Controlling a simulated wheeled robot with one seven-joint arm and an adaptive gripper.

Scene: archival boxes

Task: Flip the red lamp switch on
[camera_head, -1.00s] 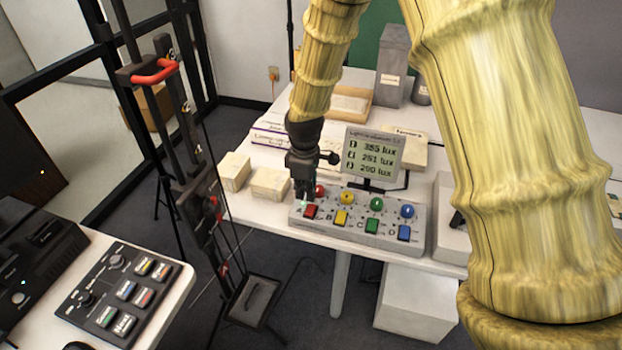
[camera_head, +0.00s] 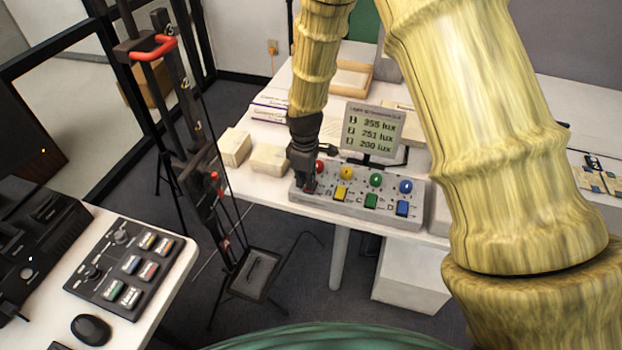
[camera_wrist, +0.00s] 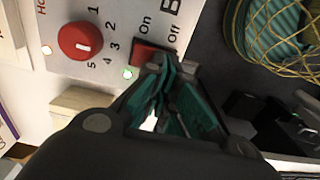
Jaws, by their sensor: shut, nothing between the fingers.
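The grey control panel (camera_head: 350,209) lies near the front edge of the white table. In the wrist view, the red switch (camera_wrist: 148,53) sits between the "On" and "Off" labels, beside a round red knob (camera_wrist: 80,42) with a number scale. My gripper (camera_head: 308,188) is shut and empty, pointing down at the panel's left end. It hides most of the red switch in the head view. In the wrist view, the gripper's fingertips (camera_wrist: 170,66) overlap the switch's edge on the "Off" side. I cannot tell whether they touch it.
Yellow (camera_head: 341,194), green (camera_head: 371,201) and blue (camera_head: 402,208) switches sit to the right on the panel. A lux display (camera_head: 370,130) stands behind it. Pale boxes (camera_head: 268,159) lie to the left. A dark stand (camera_head: 186,130) rises further left.

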